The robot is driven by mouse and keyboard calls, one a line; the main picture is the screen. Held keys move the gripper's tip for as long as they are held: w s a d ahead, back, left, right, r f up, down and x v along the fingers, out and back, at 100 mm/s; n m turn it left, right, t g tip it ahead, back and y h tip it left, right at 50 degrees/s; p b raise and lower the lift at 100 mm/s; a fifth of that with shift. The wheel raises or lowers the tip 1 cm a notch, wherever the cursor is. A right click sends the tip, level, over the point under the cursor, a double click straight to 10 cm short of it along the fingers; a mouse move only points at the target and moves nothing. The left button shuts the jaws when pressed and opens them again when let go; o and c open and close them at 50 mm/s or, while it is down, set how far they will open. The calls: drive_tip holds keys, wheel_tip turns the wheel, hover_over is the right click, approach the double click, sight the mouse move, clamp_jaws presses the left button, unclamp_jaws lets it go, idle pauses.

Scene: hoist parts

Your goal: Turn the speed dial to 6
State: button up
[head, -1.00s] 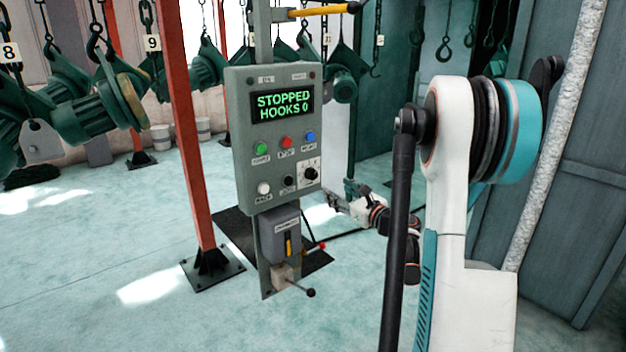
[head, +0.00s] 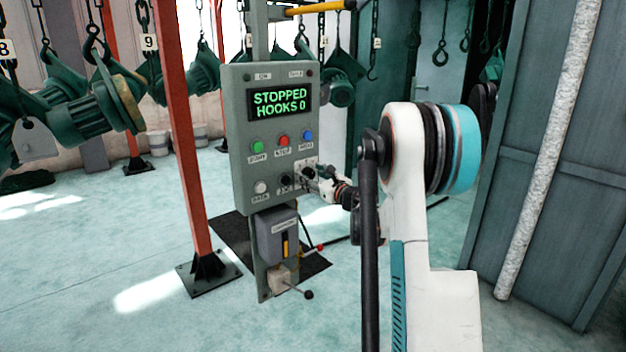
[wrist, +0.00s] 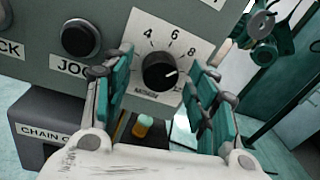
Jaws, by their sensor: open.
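The speed dial (wrist: 160,72) is a round black knob on a white plate with numbers, on the front of the control panel. In the wrist view, 4, 6 and 8 are readable around it. Its white mark points right and slightly up, below the 8. My gripper (wrist: 161,77) is open, with one teal-padded finger on each side of the knob; neither clearly touches it. In the head view, my gripper (head: 317,178) is at the panel's lower right and mostly covers the dial. The panel's display (head: 279,102) reads "STOPPED HOOKS 0".
The black jog button (wrist: 81,38) is just left of the dial. Green, red and blue buttons sit above it on the panel (head: 240,165). A grey box (head: 276,238) with a yellow lever is below. A red post (head: 184,130) stands to the left.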

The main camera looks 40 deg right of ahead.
drive_tip(key=shift+w, duration=0.1)
drive_tip(key=c, duration=1.1)
drive_tip(key=shift+o, duration=0.2)
drive_tip(key=shift+n, duration=0.3)
drive_tip(key=n, duration=0.3)
drive_tip(key=shift+f+n+t, duration=0.1)
drive_tip(key=shift+n+t, duration=0.2)
drive_tip(key=shift+n, duration=1.8)
drive_tip(key=o, duration=1.1)
drive_tip(key=shift+c, duration=0.2)
